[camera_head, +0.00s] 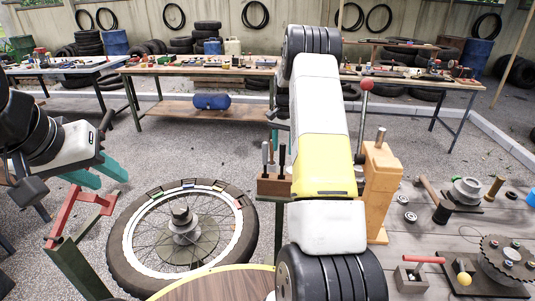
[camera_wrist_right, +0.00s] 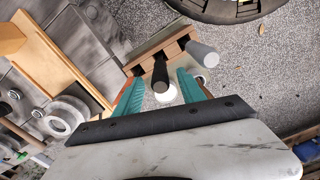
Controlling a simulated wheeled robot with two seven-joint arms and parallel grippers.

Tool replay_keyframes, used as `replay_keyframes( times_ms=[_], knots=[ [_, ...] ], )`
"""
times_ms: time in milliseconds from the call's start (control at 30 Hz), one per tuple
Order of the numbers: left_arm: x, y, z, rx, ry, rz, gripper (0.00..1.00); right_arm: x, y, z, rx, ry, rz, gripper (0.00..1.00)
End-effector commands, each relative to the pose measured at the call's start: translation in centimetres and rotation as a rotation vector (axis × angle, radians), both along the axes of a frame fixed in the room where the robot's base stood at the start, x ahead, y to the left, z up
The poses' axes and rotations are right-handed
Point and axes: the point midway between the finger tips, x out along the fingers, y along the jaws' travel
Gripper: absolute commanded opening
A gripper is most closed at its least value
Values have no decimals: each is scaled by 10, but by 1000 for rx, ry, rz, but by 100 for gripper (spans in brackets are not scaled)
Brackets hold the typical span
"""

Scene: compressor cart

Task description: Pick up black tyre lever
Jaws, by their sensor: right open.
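The black tyre lever stands upright in a wooden rack, its black handle (camera_head: 282,158) rising from the rack's right part in the head view. In the wrist view, its dark handle (camera_wrist_right: 160,74) stands between the teal fingers of my right gripper (camera_wrist_right: 160,80). These fingers are open, with one on each side of the handle; I cannot tell whether either touches it. In the head view, my right arm hides most of its own gripper. My left gripper (camera_head: 97,173) is open and empty at the left, far from the rack.
The wooden rack (camera_head: 270,187) also holds a grey-handled tool (camera_head: 265,154) close beside the black lever. A wooden block post (camera_head: 380,190) stands right of my arm. A spoked wheel (camera_head: 135,235) lies at the left. The workbench (camera_head: 405,232) at right carries several tools.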

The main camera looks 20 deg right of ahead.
Motion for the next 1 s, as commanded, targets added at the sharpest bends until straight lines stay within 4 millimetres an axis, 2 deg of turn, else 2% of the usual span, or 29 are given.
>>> replay_keyframes(
  times_ms=[167,400,667,900,1000],
  knots=[
    [0,0,0,0,0,0,36,-1,1,-16,1,1,0,47],
    [0,0,0,0,0,0,36,-1,2,-51,1,2,0,47],
    [0,0,0,0,0,0,36,0,2,-56,-1,-2,1,47],
    [0,0,0,0,0,0,36,0,2,-56,0,-1,1,2],
    [0,0,0,0,0,0,36,0,2,-56,0,-1,1,0]
  ],
)
